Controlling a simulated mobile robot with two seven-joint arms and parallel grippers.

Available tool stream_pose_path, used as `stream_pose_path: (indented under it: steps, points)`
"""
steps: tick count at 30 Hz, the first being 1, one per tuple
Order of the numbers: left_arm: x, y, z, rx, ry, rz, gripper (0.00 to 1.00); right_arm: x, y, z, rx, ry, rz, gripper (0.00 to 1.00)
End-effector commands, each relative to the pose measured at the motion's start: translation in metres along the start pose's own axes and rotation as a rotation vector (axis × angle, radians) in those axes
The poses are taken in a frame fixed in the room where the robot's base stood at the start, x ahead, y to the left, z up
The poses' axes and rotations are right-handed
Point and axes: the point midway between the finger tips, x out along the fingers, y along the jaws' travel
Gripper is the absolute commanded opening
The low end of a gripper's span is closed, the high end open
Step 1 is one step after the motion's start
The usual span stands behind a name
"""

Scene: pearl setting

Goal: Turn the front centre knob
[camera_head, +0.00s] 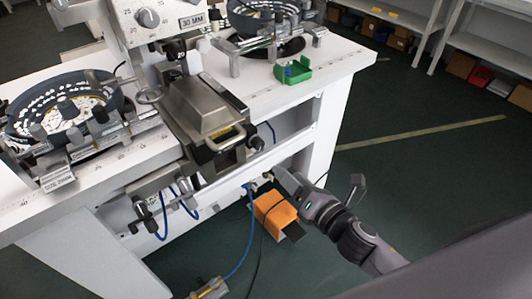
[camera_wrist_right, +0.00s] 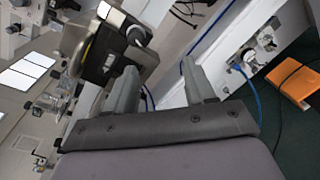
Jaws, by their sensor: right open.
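Several knobs show, and I cannot tell for sure which is the front centre one. A black knob (camera_head: 255,143) sticks out at the front of the metal machine housing (camera_head: 205,110), right of its handle. A dark round knob, likely the same one, shows in the right wrist view (camera_wrist_right: 137,36), beyond the fingertips and nearer the left finger. My right gripper (camera_head: 271,177) is in front of the bench, below the black knob. Its two fingers stand apart and empty in the right wrist view (camera_wrist_right: 160,78). My left gripper is out of view.
A numbered dial (camera_head: 148,18) is on the machine column. Bowl feeders (camera_head: 66,110) stand on the white bench (camera_head: 330,55), with a green tray (camera_head: 293,71). Below are valves with blue hoses (camera_head: 250,225) and an orange box (camera_head: 274,214). The floor at right is clear.

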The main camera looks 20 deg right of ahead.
Motion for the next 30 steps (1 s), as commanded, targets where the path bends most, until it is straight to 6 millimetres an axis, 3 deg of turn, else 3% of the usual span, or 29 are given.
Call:
stream_pose_path:
  steps: [3, 9, 14, 24, 30]
  points:
    - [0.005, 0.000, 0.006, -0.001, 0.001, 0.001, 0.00, 0.014, 0.009, 0.009, -0.337, -0.029, 0.066, 0.54]
    - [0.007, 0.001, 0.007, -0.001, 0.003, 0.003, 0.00, 0.023, 0.020, 0.018, -0.637, -0.063, 0.114, 0.54]
    - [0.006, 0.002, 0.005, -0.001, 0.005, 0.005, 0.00, 0.033, 0.023, 0.020, -0.679, -0.069, 0.119, 0.54]
    - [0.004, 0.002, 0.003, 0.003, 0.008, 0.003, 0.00, 0.076, 0.029, 0.021, -0.673, -0.068, 0.117, 0.54]
    - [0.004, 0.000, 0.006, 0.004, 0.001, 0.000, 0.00, 0.091, 0.031, 0.021, -0.671, -0.067, 0.118, 0.54]
